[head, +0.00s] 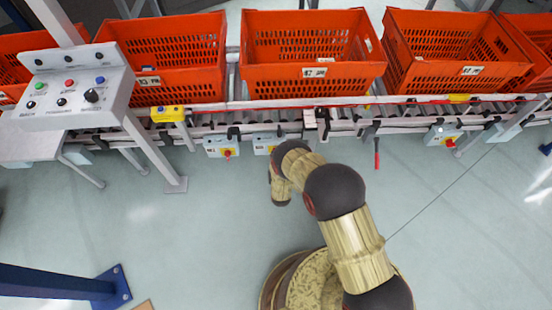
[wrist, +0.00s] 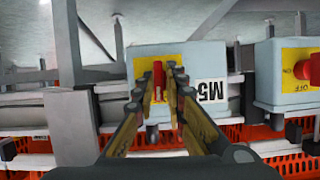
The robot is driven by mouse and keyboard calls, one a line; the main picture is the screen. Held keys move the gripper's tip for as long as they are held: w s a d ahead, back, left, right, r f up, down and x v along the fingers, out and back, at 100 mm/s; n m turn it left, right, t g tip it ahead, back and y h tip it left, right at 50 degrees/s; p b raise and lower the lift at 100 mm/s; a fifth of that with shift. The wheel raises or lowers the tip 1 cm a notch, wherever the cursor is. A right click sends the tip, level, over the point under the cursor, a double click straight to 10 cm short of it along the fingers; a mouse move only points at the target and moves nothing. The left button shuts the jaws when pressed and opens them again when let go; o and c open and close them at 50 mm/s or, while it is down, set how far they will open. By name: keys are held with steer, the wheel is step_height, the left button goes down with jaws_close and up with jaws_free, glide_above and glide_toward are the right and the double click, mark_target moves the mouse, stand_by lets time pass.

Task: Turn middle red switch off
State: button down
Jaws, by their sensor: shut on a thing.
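The middle red switch (wrist: 158,72) is a red handle on a yellow plate, on a pale grey box (wrist: 205,62) labelled M5, which appears upside down in the wrist view. My gripper (wrist: 160,82) has its two fingers on either side of the red handle, shut on it. The handle stands vertical in the wrist view. The fingers hide its sides and part of the yellow plate. In the head view the box (head: 264,148) shows beside my arm, its switch hidden; my gripper is not clearly visible there.
A neighbouring box with a red knob (wrist: 303,68) is close on the right in the wrist view. Another switch box (head: 440,135) is further right along the conveyor (head: 400,124). Orange totes (head: 312,85) stand on the conveyor. A control panel (head: 75,87) is at left.

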steer(key=shift+d, duration=0.3)
stand_by(0.4)
steer(key=c, duration=2)
jaws_free()
steer(key=shift+o, duration=0.4)
steer(key=shift+a, duration=0.15)
steer(key=a+v, duration=0.1)
steer(key=v, duration=1)
steer(key=shift+s+d, duration=0.4)
steer(key=shift+s, duration=0.05)
steer(key=shift+r, duration=0.1)
